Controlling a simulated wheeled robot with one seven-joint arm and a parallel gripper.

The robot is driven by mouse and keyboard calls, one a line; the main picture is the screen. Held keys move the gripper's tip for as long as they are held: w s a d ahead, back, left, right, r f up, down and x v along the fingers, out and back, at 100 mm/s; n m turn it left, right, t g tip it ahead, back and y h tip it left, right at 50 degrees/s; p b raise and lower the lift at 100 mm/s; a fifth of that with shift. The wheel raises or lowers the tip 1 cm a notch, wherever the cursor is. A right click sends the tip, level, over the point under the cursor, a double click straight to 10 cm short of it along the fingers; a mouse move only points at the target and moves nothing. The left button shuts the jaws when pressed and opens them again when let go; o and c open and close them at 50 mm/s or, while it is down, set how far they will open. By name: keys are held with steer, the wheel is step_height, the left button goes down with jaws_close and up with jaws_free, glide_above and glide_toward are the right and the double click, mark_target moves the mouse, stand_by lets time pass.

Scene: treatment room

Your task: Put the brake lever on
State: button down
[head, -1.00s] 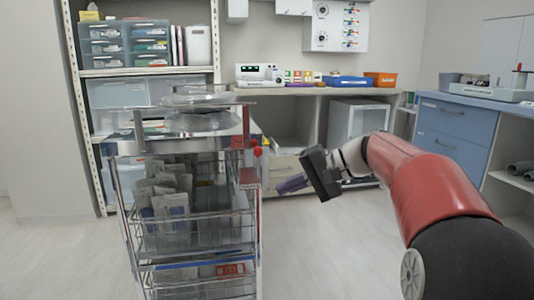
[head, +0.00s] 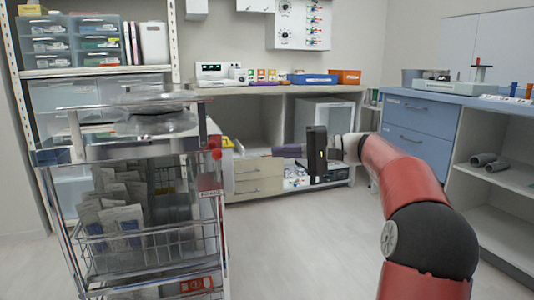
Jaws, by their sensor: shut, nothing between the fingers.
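A metal trolley (head: 150,157) with wire baskets stands at the left. A red knob (head: 215,148), apparently the brake lever's end, sits at the right end of its upper frame. A small label (head: 210,193), seemingly reading BRAKE, is on the side post below it. The rest of the lever is hard to make out. My gripper (head: 276,151) is shut and empty, its purplish fingers pointing left toward the knob. It is to the right of the knob in the picture and apart from it, at about the same height.
The upper wire basket (head: 155,245) holds several grey packets. A counter (head: 270,89) with devices and bins runs along the back wall. A blue-drawer cabinet (head: 425,125) stands at the right. The floor (head: 300,250) between the trolley and my arm is clear.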

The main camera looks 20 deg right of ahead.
mark_target(220, 152)
steer(key=b+x, duration=0.1)
steer(key=x, duration=1.1)
steer(key=shift+a, duration=0.25)
steer(key=shift+a+r+n+g+h+p, duration=0.3)
steer(key=shift+a+r+h+p, duration=0.2)
steer(key=shift+p, duration=0.4)
steer(key=a+f+n+g+h+p, duration=0.1)
steer(key=a+f+n+h+p, duration=0.2)
steer(key=a+h+p, duration=0.6)
steer(key=shift+a+f+g+h+p, duration=0.3)
steer(key=shift+a+f+p, duration=0.4)
steer(key=shift+a, duration=0.15)
steer(key=shift+a+f, duration=0.1)
steer(key=shift+f, duration=0.15)
